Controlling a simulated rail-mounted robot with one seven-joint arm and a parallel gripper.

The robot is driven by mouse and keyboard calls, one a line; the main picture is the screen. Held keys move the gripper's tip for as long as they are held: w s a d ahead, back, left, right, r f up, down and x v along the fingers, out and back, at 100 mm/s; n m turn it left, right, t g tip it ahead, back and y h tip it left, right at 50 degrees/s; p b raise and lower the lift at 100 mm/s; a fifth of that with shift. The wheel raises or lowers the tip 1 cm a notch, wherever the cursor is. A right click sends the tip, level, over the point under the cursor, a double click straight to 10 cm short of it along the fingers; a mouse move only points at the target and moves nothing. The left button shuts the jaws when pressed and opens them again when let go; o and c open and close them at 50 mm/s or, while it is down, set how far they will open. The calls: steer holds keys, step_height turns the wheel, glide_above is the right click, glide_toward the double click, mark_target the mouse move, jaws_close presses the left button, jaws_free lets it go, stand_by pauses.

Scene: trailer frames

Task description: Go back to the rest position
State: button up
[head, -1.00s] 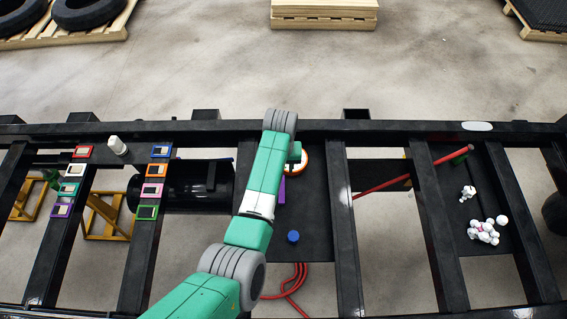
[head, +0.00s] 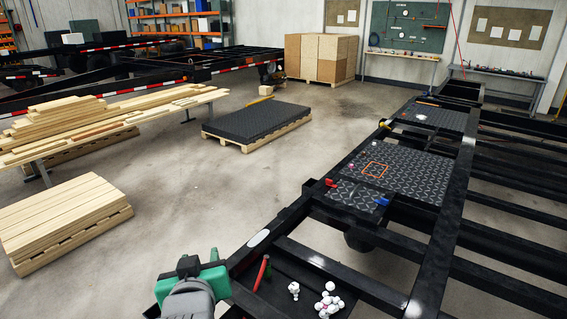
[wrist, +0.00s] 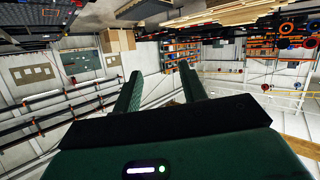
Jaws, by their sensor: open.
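My gripper shows in the wrist view (wrist: 160,85) with its two green fingers apart and nothing between them. That view is tilted and looks out over the workshop, with no work surface close to the fingers. In the head view my green and grey arm stands at the bottom left, beside the trailer frame's near corner. The fingers cannot be made out in the head view.
The black trailer frame (head: 300,255) runs to the back right. White balls (head: 328,303) and a red bar (head: 261,273) lie on its near plate. Tread plates (head: 400,170) are farther along. A timber stack (head: 65,215) stands left.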

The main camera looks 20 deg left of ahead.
steer(key=s+d+r+m+t+h, duration=0.2)
steer(key=s+d+r+t, duration=0.2)
steer(key=d+r, duration=0.5)
steer(key=s+d+r+m+t+h, duration=0.2)
steer(key=s+d+r+t, duration=0.2)
steer(key=d+r, duration=0.4)
steer(key=s+d+r+m+t+h, duration=0.1)
steer(key=s+d+r+m+t, duration=0.2)
steer(key=d+r, duration=0.6)
steer(key=s+r+p, duration=0.1)
steer(key=r+p, duration=0.8)
steer(key=r, duration=0.1)
steer(key=s+d+r+t+h+p, duration=0.1)
steer(key=s+r+p, duration=0.1)
steer(key=r+p, duration=0.7)
steer(key=shift+s+d+r, duration=0.3)
steer(key=shift+r, duration=0.4)
steer(key=shift+f, duration=0.1)
